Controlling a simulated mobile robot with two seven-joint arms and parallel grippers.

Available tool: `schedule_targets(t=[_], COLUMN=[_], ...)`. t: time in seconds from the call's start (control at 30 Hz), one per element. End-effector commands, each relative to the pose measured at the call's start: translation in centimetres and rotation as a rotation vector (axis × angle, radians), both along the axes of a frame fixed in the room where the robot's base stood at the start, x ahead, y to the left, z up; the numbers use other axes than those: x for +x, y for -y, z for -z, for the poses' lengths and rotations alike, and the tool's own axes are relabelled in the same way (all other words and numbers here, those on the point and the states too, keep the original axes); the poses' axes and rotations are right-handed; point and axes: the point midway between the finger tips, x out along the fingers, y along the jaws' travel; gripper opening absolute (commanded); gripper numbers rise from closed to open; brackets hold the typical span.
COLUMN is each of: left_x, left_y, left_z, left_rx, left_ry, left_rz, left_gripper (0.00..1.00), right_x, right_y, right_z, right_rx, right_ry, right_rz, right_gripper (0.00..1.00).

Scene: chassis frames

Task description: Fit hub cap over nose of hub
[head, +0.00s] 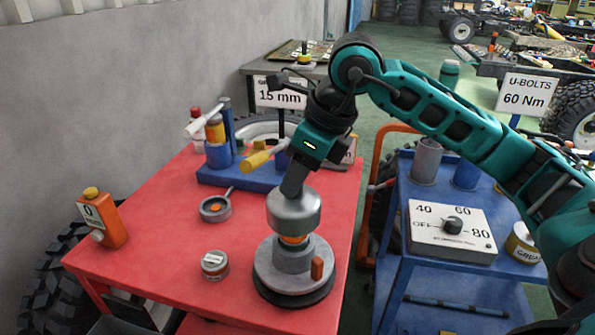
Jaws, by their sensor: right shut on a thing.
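The hub (294,265) stands upright near the front right of the red table, a wide grey disc on a dark base with a narrower nose in the middle. An orange block stands on its disc. The hub cap (294,211), a rounded grey cup, is upright and in line with the nose. An orange band of the nose shows just below its rim; I cannot tell whether the cap is around the nose or only above it. My right gripper (293,191) is shut on the cap's top from above. My left gripper is not in view.
The red table (165,225) also bears a small grey tin (215,264), a round grey part with a handle (215,208), a blue tool stand (225,174) and an orange bottle (102,218). A blue cart (395,290) with a dial box (452,231) stands on the right.

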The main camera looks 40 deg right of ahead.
Motion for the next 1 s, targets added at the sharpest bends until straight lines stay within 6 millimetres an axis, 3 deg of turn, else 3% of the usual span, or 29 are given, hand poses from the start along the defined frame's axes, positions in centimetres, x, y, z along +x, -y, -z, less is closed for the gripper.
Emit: schedule_targets(t=[0.13, 0.3, 1.0], left_x=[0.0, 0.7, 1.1], left_y=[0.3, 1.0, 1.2], left_z=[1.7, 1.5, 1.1], left_rx=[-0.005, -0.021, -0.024], left_ry=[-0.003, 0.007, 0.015], left_rz=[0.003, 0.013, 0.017], left_gripper=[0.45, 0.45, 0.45], right_x=[0.0, 0.0, 0.0], right_y=[0.0, 0.0, 0.0], right_z=[2.0, 3.2, 3.4], right_rx=[-0.001, -0.001, 0.0], right_ry=[0.001, 0.002, 0.001], right_rz=[0.0, -0.001, 0.0], right_gripper=[0.0, 0.0, 0.0])
